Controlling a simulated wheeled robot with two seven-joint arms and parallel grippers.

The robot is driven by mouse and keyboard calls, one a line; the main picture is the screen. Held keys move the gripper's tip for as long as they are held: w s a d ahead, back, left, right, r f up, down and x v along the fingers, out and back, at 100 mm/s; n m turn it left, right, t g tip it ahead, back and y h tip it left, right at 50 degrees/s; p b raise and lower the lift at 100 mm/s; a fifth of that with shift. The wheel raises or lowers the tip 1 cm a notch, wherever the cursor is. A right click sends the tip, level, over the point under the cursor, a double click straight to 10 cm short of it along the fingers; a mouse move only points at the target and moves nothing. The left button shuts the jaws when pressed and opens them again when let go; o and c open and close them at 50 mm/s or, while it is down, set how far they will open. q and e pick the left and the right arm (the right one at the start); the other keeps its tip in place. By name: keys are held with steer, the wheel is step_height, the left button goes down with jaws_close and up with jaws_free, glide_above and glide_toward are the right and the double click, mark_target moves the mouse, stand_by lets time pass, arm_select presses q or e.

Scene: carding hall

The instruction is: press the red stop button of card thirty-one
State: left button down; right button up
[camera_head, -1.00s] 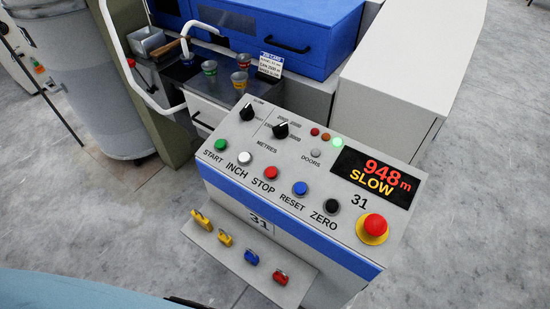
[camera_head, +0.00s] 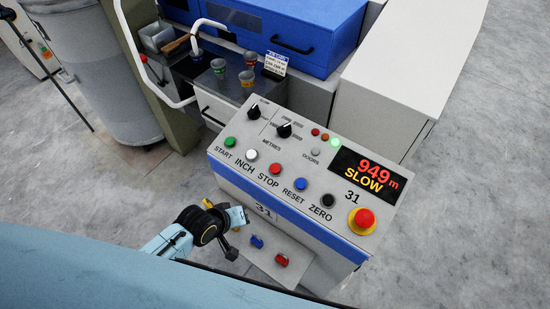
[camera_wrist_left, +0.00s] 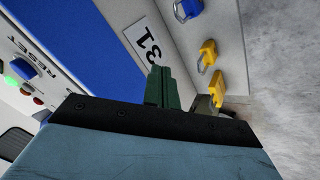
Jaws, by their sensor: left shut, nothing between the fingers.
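The red STOP button (camera_head: 276,169) sits on the sloping top of the grey console (camera_head: 240,178) marked 31, between the white INCH button (camera_head: 251,155) and the blue RESET button (camera_head: 300,184). My left gripper (camera_head: 240,216) is in front of the console's blue-striped front, lower than the button and apart from it. In the left wrist view its dark green fingers (camera_wrist_left: 160,86) are shut and empty, near the plate marked 31 (camera_wrist_left: 148,42) and the yellow padlocks (camera_wrist_left: 208,52). My right gripper is not in view.
A red mushroom button (camera_head: 364,218) on a yellow base stands at the console's right corner. The display (camera_head: 368,174) reads 949 m, SLOW. A ledge below the front holds blue (camera_head: 257,242) and red padlocks (camera_head: 282,260). Small cups (camera_head: 247,78) stand behind.

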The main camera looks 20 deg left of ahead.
mark_target(275, 169)
arm_select(q)
steer(key=w+d+r+n+t+h+p, duration=0.1)
steer(key=w+r+n, duration=0.4)
steer(key=r, duration=0.5)
steer(key=w+d+r+n+t+h+p, duration=0.1)
steer(key=w+r+n, duration=0.4)
steer(key=r, duration=0.5)
steer(key=d+n+h+p, duration=0.1)
steer(key=d+n+h, duration=0.1)
steer(key=shift+d+t+h, duration=0.15)
steer(key=shift+t+h, duration=0.25)
steer(key=shift+w+f, duration=0.1)
steer(key=f+b, duration=0.2)
steer(key=w+f+b, duration=0.1)
steer(key=f+b, duration=0.4)
steer(key=b, duration=0.1)
steer(key=shift+w+d+f, duration=0.3)
steer(key=shift+w+d, duration=0.05)
steer(key=shift+w, duration=0.05)
steer(key=shift+w+f+b, duration=0.15)
steer(key=shift+f+b, duration=0.25)
steer(key=shift+f, duration=0.1)
steer(key=shift+w+f, duration=0.1)
steer(key=shift+f, duration=0.2)
